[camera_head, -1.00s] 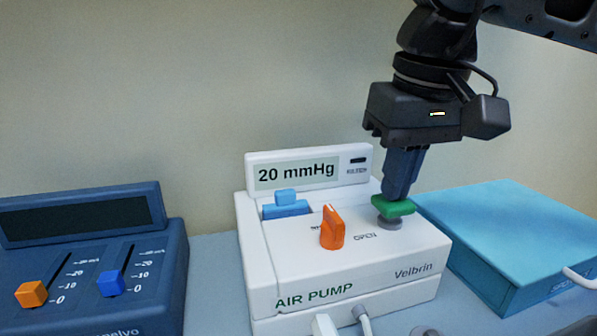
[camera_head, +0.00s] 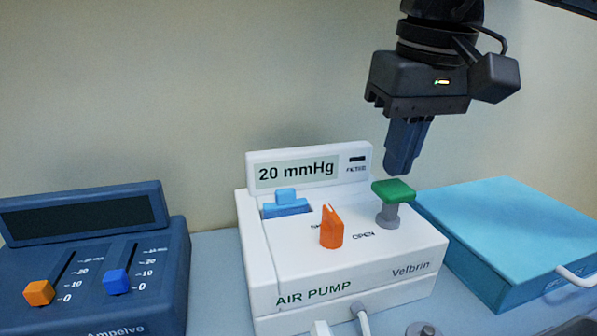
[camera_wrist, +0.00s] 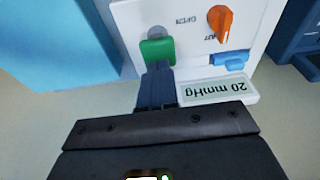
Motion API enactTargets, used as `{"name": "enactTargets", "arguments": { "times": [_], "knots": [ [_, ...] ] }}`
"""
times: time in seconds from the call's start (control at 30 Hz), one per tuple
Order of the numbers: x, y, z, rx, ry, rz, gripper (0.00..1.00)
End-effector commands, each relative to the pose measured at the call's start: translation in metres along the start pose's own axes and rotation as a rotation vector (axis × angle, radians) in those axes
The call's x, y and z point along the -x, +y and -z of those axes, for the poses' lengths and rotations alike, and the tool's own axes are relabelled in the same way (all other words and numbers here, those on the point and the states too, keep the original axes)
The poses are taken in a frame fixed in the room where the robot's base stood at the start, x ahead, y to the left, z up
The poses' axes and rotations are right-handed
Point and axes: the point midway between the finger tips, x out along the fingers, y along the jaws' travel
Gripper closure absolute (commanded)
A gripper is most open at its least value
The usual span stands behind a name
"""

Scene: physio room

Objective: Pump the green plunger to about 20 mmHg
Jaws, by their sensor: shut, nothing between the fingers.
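The green plunger (camera_head: 393,191) stands raised on its grey stem at the right of the white air pump (camera_head: 370,270). The pump's display (camera_head: 296,171) reads 20 mmHg, and it also shows upside down in the wrist view (camera_wrist: 218,88). My gripper (camera_head: 398,170) is shut and empty, its fingertips just above the plunger with a small gap in the head view. In the wrist view the green plunger (camera_wrist: 157,50) lies just beyond my fingertips (camera_wrist: 156,70). An orange knob (camera_head: 331,228) sits on the pump's top, with its pointer up, between two labels; the right one reads OPEN.
A blue rocker or slider (camera_head: 286,204) is on the pump's left. A dark blue device (camera_head: 90,265) with orange and blue sliders stands at left. A teal box (camera_head: 510,225) stands close at right. A hose (camera_head: 362,318) leaves the pump's front.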

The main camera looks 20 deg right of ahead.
Motion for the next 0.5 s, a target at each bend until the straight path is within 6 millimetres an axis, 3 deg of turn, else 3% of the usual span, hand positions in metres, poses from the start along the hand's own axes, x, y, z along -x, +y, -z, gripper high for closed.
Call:
{"name": "enactTargets", "arguments": {
  "times": [0.23,0.5],
  "knots": [
    [0.006,0.000,0.001,0.000,0.000,0.000,1.00],
    [0.030,0.000,0.006,0.000,0.002,-0.001,1.00]
  ]
}}
